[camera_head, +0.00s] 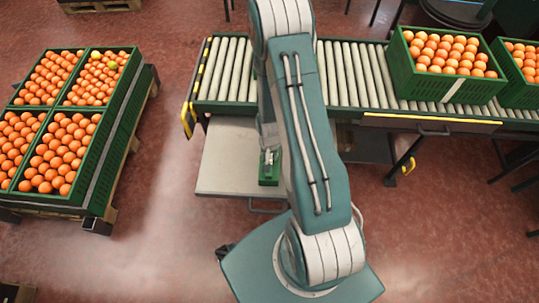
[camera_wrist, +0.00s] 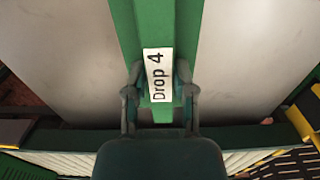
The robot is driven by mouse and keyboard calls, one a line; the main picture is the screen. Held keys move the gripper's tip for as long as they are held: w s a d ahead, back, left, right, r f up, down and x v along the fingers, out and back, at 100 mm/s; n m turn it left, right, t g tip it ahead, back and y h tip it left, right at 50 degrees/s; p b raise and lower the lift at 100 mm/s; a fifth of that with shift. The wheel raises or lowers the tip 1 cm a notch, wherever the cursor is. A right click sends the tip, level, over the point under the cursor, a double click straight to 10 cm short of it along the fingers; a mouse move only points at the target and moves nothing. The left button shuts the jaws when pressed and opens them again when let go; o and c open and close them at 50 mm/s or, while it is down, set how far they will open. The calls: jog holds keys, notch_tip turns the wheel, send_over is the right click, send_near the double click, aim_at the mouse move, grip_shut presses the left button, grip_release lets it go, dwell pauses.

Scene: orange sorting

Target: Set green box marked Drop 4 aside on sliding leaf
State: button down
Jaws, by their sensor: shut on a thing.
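The green box (camera_wrist: 172,20) carries a white label reading "Drop 4" and lies between the two fingers of my gripper (camera_wrist: 160,88) in the wrist view. My gripper is shut on it. In the head view a small part of the green box (camera_head: 269,178) shows beside my arm, over the grey sliding leaf (camera_head: 225,165); my arm hides the rest. The leaf's bare grey surface (camera_wrist: 65,55) shows on both sides of the box in the wrist view. I cannot tell whether the box touches the leaf.
A roller conveyor (camera_head: 345,75) runs behind the leaf. A green crate of oranges (camera_head: 445,88) stands on it at the right, with another crate beyond. Several orange-filled crates (camera_head: 118,130) stand on a pallet at the left. The leaf's left part is clear.

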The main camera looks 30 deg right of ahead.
jog(key=shift+c, duration=2.2)
grip_release()
jog(key=shift+a+f, duration=0.1)
jog(key=a+r+n+t, duration=0.1)
jog(key=a+r+n, duration=0.1)
jog(key=r, duration=1.3)
jog(key=a+r+n+t, duration=0.1)
jog(key=a+r+t, duration=0.15)
jog(key=r, duration=1.25)
jog(key=s+a+r+n+t, duration=0.2)
jog(key=s+a+r, duration=0.4)
jog(key=s+r, duration=0.6)
notch_tip(320, 180, up, 2)
jog(key=shift+s+r+n, duration=0.25)
jog(key=shift+n, duration=0.65)
